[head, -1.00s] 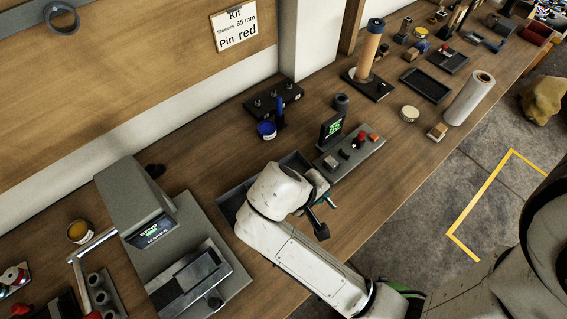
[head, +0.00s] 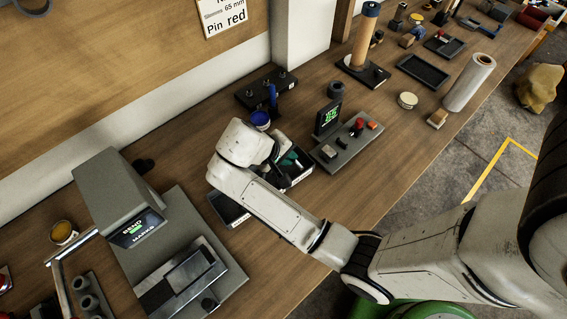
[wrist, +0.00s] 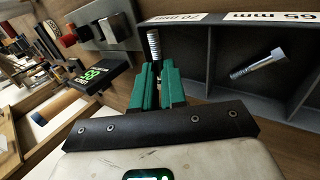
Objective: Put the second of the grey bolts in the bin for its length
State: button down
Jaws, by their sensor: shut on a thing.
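My gripper (wrist: 158,88) has green fingers shut on a grey bolt (wrist: 153,44), which sticks out past the fingertips with its threaded end away from me. In the wrist view the bolt is near the left wall of the bin labelled 70 mm (wrist: 175,18); I cannot tell its height over the bin floor. Another grey bolt (wrist: 258,64) lies in the bin labelled 65 mm (wrist: 271,16). In the head view the dark bin tray (head: 228,209) is partly hidden under my arm, and my gripper (head: 287,160) is over its right part.
A blue-topped pot (head: 260,119) and a black rack (head: 266,88) are behind. A grey machine (head: 113,195) stands to the left.

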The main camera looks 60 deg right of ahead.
aim_at(283, 168)
jog(key=w+f, duration=0.1)
jog(key=w+d+f, duration=0.1)
jog(key=shift+f, duration=0.3)
jog(key=shift+f+p, duration=0.4)
jog(key=shift+f, duration=1.15)
jog(key=shift+f, duration=0.1)
jog(key=c, duration=1.5)
grip_release()
jog(key=shift+o, duration=0.2)
jog(key=p+v, duration=0.2)
jog(key=v, duration=1)
jog(key=shift+s, duration=0.1)
